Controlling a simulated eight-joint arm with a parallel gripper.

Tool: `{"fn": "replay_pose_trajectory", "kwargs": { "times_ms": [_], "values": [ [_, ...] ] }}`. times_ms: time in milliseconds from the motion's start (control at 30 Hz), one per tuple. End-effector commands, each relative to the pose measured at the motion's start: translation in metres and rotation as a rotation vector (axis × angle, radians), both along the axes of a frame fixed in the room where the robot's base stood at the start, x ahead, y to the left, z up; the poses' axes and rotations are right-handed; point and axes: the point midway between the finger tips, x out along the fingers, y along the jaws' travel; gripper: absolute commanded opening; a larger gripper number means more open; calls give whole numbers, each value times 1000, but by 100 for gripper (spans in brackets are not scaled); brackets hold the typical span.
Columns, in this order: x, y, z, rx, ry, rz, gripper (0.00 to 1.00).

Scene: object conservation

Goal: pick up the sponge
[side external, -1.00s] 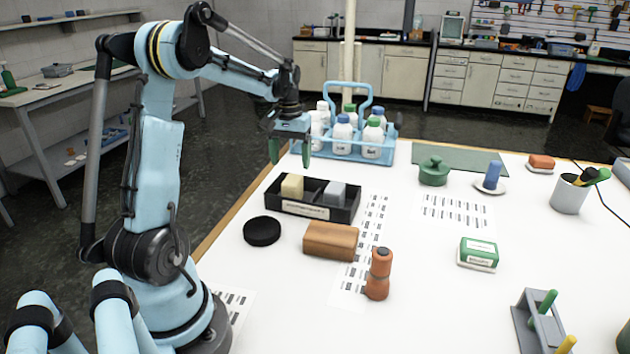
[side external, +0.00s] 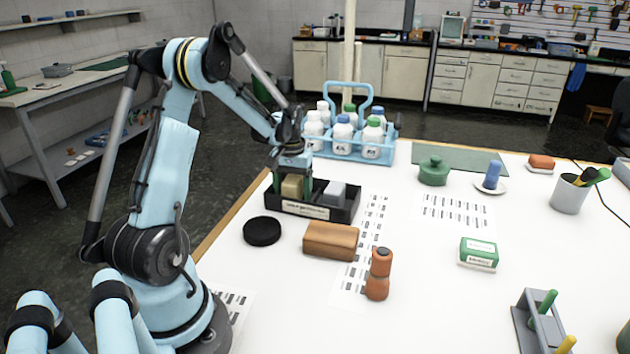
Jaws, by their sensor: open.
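A pale yellow block (side external: 292,188), which looks like the sponge, sits in the left part of a black divided tray (side external: 350,213) with a white label on its front. My gripper (side external: 291,181) is open and points down over this block. Its green fingers are at the left and right of the block. I cannot tell whether they touch it. The gripper covers the top of the block in part.
A blue bottle carrier (side external: 382,157) stands just behind the tray. A black disc (side external: 262,231), a brown block (side external: 331,240) and an orange-brown bottle (side external: 378,275) are in front of it. A green-and-white box (side external: 478,252) lies to the right, with clear white tabletop around it.

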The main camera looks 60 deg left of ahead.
Motion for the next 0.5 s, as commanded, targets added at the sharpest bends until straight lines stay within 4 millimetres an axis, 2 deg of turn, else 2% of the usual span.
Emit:
{"fn": "replay_pose_trajectory", "kwargs": {
  "times_ms": [100,500],
  "values": [
    [0,0,0,0,0,0,74],
    [0,0,1,0,0,0,14]
  ]
}}
